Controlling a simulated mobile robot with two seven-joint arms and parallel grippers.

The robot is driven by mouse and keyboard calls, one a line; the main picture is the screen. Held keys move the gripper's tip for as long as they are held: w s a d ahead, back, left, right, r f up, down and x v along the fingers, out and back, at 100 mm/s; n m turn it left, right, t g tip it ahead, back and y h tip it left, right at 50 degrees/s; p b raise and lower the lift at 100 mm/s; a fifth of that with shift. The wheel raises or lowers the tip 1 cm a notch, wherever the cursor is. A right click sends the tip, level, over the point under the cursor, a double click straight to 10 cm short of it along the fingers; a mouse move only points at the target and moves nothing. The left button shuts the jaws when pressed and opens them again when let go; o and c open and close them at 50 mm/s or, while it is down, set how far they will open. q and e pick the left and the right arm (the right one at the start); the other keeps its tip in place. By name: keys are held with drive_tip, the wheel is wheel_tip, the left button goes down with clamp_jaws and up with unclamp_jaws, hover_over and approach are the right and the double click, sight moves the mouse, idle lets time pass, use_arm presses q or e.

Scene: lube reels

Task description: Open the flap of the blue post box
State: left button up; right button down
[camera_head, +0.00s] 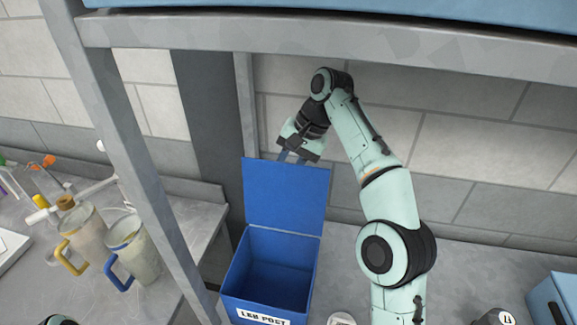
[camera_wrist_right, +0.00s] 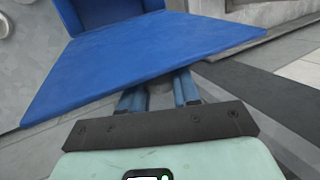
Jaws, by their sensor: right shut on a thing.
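The blue post box (camera_head: 235,285) stands on the grey surface, with a white "LAB POST" label on its front. Its blue flap (camera_head: 286,195) stands raised at the back edge, and the box's dark blue inside is open to view. My right gripper (camera_head: 291,157) is at the flap's top edge, shut on it. In the right wrist view the flap (camera_wrist_right: 140,60) spreads in front of the gripper (camera_wrist_right: 158,90), and the fingertips are partly hidden by it.
A grey upright post (camera_head: 135,150) stands left of the box, and a beam (camera_head: 300,38) crosses above. Two jugs (camera_head: 132,250) stand on the left bench. A blue object (camera_head: 555,298) is at the far right.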

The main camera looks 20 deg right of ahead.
drive_tip(key=shift+f, duration=0.15)
drive_tip(key=c, duration=0.9)
unclamp_jaws()
drive_tip(key=shift+d+r, duration=0.15)
drive_tip(key=shift+r, duration=0.35)
drive_tip(key=o, duration=0.4)
drive_tip(key=s+d, duration=0.1)
drive_tip(key=d, duration=0.6)
drive_tip(key=shift+s+d+r, duration=0.15)
drive_tip(key=shift+s+d, duration=0.1)
drive_tip(key=shift+d, duration=0.15)
drive_tip(key=d, duration=0.1)
drive_tip(key=s+d, duration=0.1)
drive_tip(key=d, duration=0.1)
drive_tip(key=s+d, duration=0.1)
drive_tip(key=d, duration=0.1)
drive_tip(key=c, duration=0.4)
drive_tip(key=shift+w+a, duration=0.2)
drive_tip(key=shift+a, duration=0.3)
